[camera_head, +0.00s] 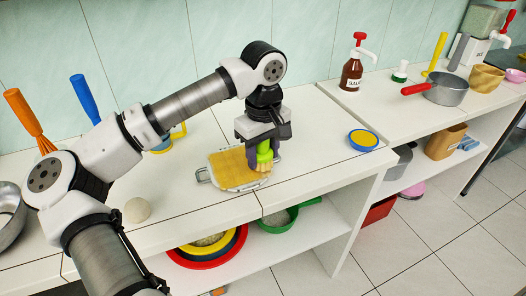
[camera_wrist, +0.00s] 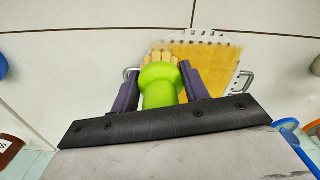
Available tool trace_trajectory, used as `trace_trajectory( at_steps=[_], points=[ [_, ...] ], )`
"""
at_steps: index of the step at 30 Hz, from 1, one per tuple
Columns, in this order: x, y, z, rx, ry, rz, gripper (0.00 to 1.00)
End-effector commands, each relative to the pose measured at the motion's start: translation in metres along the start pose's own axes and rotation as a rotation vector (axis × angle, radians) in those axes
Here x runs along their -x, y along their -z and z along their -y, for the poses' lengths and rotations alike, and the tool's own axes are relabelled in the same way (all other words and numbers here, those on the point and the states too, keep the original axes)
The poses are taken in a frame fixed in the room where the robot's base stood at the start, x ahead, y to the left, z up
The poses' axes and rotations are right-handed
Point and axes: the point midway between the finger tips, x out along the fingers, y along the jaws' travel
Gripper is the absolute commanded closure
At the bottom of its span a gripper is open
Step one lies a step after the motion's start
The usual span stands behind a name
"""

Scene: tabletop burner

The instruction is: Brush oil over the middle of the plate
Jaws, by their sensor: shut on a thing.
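The plate (camera_head: 218,181) lies on the white counter, with a metal rim, side handles and a yellow surface (camera_head: 235,167). It also shows in the wrist view (camera_wrist: 222,38). My gripper (camera_head: 264,146) is shut on a brush with a green handle (camera_head: 264,154) and pale bristles (camera_head: 262,167). The brush points down over the right part of the plate in the head view. In the wrist view, the green handle (camera_wrist: 160,86) is between the two purple fingers and the bristles (camera_wrist: 161,57) are over the plate's left edge. I cannot tell whether the bristles touch the surface.
A blue-rimmed yellow dish (camera_head: 362,139) sits right of the plate. A pale ball (camera_head: 137,210) lies at the counter's left front. A brown sauce bottle (camera_head: 352,72) and a grey pot (camera_head: 446,91) stand on the right counter. Bowls (camera_head: 207,248) sit on the shelf below.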

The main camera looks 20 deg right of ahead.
Motion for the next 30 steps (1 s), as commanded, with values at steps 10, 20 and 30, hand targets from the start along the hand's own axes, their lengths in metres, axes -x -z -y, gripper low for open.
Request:
trace_trajectory(
  at_steps=[10,20,30],
  points=[
    [-0.005,0.0,0.0,0.0,0.0,0.0,0.99],
    [-0.009,0.0,0.0,0.0,0.0,0.0,0.99],
    [-0.011,0.0,0.0,0.0,0.0,-0.001,0.99]
  ],
)
